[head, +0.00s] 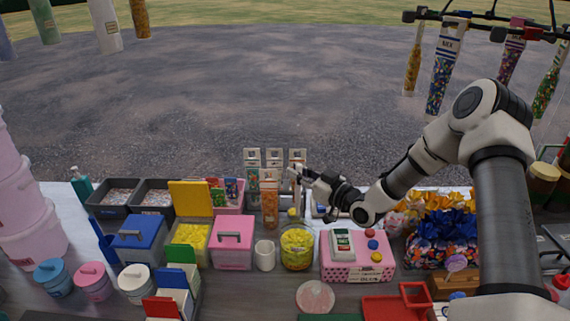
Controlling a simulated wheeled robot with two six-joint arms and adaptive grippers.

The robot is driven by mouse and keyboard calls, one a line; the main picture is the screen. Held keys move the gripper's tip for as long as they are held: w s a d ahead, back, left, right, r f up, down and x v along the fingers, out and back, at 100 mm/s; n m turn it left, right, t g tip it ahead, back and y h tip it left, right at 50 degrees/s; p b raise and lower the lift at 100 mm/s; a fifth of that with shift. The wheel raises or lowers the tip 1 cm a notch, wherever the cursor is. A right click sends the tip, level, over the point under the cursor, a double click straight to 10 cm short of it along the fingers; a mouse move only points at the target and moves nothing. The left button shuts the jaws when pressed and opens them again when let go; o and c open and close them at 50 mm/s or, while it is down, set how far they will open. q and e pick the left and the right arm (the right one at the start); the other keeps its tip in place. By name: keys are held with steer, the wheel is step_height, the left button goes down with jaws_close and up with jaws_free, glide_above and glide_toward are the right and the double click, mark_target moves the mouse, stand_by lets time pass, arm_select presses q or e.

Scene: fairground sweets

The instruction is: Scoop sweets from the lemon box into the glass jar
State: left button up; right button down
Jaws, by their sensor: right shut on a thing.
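The lemon box (190,243) stands left of centre with its yellow lid (191,198) open. Yellow sweets (190,232) show inside it. The glass jar (297,259) stands at the centre with yellow sweets in it. My right gripper (299,175) is above and behind the jar, shut on what looks like a pale scoop (296,192). The scoop is small and hard to make out. A spot of yellow shows just below it, above the jar's mouth; I cannot tell whether it is sweets. My left gripper is out of view.
A pink box (233,250) and a white mug (264,255) stand between the lemon box and the jar. A pink dotted box (357,270) is right of the jar. A blue-lidded box (140,236) is at left. Bottles (269,203) stand behind.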

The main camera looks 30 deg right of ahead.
steer(key=s+a+f+n+b, duration=0.4)
steer(key=a+f+n+b, duration=0.8)
steer(key=n, duration=0.2)
steer(key=shift+s+a+f, duration=0.2)
steer(key=shift+s, duration=0.2)
stand_by(0.4)
steer(key=w+d+r+m+p, duration=0.1)
steer(key=d+r+m+p, duration=0.6)
steer(key=r+m+p, duration=0.1)
steer(key=shift+w+r, duration=0.4)
steer(key=shift+r, duration=0.25)
